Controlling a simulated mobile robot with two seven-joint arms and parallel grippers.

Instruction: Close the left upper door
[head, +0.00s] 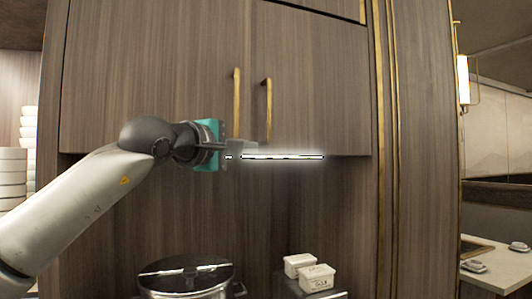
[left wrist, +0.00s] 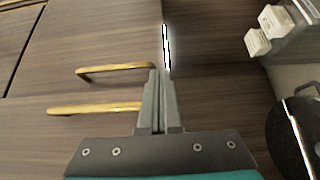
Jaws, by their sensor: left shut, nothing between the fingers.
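The left upper door (head: 150,75) is a brown wood-grain cabinet door with a vertical gold handle (head: 236,95) near its right edge. It looks flush, or nearly so, with the right upper door (head: 318,85), which has its own gold handle (head: 266,108). My left gripper (head: 250,146) is shut and empty, by the doors' lower edge just below the handles. In the left wrist view its closed fingers (left wrist: 160,75) are beside the ends of the left door's handle (left wrist: 95,110) and the right door's handle (left wrist: 115,69). Contact cannot be told. My right gripper is not in view.
A glowing light strip (head: 283,157) shows below the doors. A lidded pot (head: 186,278) and white boxes (head: 317,277) stand lower down. Stacked white dishes (head: 12,180) are at far left. The space between the doors and the pot looks clear.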

